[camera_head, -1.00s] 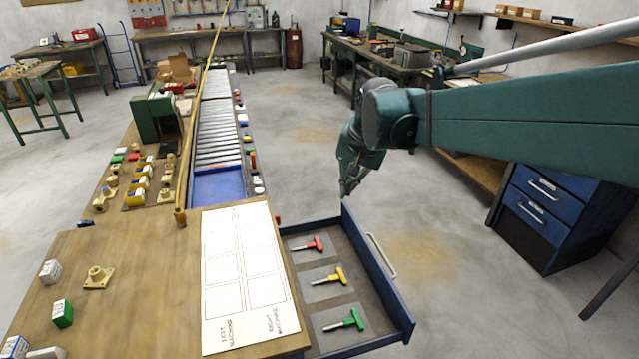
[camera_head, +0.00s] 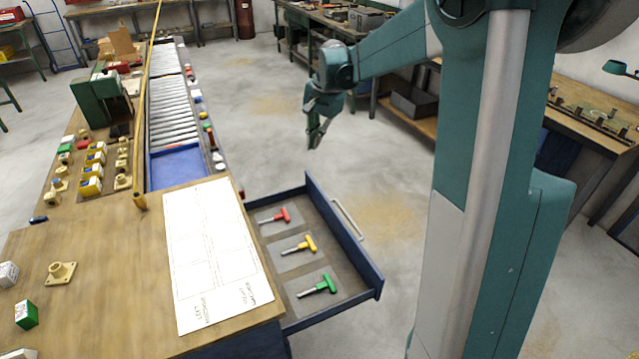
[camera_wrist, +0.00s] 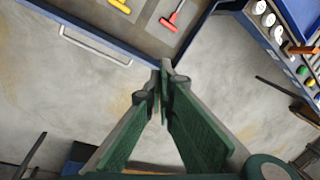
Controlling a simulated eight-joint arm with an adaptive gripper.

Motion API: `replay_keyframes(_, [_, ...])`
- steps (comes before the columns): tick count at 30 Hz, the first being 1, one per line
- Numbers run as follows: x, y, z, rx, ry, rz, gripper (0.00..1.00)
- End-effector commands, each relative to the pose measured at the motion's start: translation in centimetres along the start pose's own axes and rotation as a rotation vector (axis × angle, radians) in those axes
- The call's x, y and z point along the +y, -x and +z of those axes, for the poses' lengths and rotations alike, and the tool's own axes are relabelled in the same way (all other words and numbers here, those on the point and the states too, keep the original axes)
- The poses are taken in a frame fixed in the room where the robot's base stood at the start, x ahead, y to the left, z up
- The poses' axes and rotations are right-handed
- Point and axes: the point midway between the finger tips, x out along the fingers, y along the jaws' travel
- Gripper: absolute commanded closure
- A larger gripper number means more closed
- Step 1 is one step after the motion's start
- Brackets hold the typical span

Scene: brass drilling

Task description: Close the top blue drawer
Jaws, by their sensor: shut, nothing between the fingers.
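The top blue drawer (camera_head: 372,277) stands pulled out from the right side of the wooden workbench. Its pale bar handle (camera_head: 347,219) is on its outer right face. Inside lie a red T-handle tool (camera_head: 275,216), a yellow one (camera_head: 301,245) and a green one (camera_head: 318,286). My gripper (camera_head: 314,144) is shut and empty, above the floor beyond the drawer's far end and apart from it. In the wrist view my gripper (camera_wrist: 162,70) points towards the drawer's corner. The drawer's front (camera_wrist: 118,52) and handle (camera_wrist: 95,45) show at upper left there.
The bench top (camera_head: 120,290) holds a white sheet (camera_head: 212,250), small boxes and brass parts. A roller conveyor (camera_head: 172,105) with a blue tray (camera_head: 178,166) runs beyond it. The floor right of the drawer (camera_head: 390,215) is clear up to my own column.

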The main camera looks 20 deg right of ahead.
Motion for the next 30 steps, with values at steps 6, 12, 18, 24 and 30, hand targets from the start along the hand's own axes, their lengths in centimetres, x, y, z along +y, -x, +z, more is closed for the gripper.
replay_keyframes(6, [-0.8, -3.0, -3.5, -0.032, -0.089, 0.02, 1.0])
replay_keyframes(12, [-1.2, -5.9, -6.5, -0.061, -0.17, 0.039, 1.0])
replay_keyframes(18, [-1.3, -9.0, -9.5, -0.089, -0.251, 0.06, 1.0])
replay_keyframes(24, [-1.2, -12.3, -12.3, -0.116, -0.331, 0.081, 1.0])
replay_keyframes(30, [-0.7, -15.9, -15.1, -0.143, -0.412, 0.102, 1.0])
